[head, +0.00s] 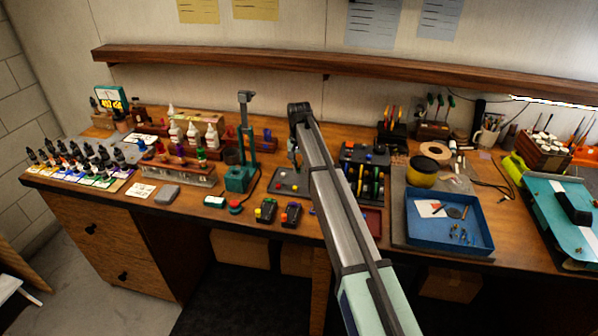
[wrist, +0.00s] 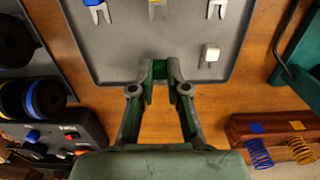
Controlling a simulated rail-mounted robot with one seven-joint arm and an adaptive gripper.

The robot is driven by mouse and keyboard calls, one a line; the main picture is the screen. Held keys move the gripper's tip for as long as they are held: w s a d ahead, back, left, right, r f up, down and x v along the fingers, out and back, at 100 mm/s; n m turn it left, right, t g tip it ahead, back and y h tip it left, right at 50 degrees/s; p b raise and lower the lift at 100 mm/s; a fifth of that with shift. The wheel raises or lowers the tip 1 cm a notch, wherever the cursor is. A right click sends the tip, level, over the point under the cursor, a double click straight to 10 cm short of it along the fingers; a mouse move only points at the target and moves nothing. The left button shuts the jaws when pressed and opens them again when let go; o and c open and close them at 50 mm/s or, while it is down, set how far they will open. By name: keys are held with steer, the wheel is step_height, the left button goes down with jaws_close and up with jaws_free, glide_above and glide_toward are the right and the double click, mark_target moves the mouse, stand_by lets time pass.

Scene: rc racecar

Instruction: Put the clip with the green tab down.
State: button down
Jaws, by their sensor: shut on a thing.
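My gripper (wrist: 160,78) points down at the edge of a grey tray (wrist: 120,55) in the wrist view. Its fingers are close together, with green showing at the tips. They are shut on the clip with the green tab, which is mostly hidden by the fingers. In the tray lie a clip with a blue tab (wrist: 97,11), one with a yellow tab (wrist: 157,9) and one with a pale tab (wrist: 218,8). In the head view the gripper (head: 297,158) is over the back part of the tray (head: 286,188); the clip is too small to make out.
A small white block (wrist: 210,52) sits in the tray. Spools (wrist: 46,98) and a black box with knobs (wrist: 50,135) stand left in the wrist view. A brown block with springs (wrist: 245,128) is at lower right, and a green stand (head: 240,176) is beside the tray.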

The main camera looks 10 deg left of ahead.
mark_target(299, 169)
steer(key=shift+f, duration=1.4)
steer(key=shift+f, duration=0.15)
steer(key=c, duration=1.2)
jaws_free()
steer(key=shift+o, duration=0.2)
step_height(299, 169, up, 12)
steer(key=b, duration=0.2)
steer(key=shift+r+b, duration=0.2)
steer(key=shift+b, duration=0.15)
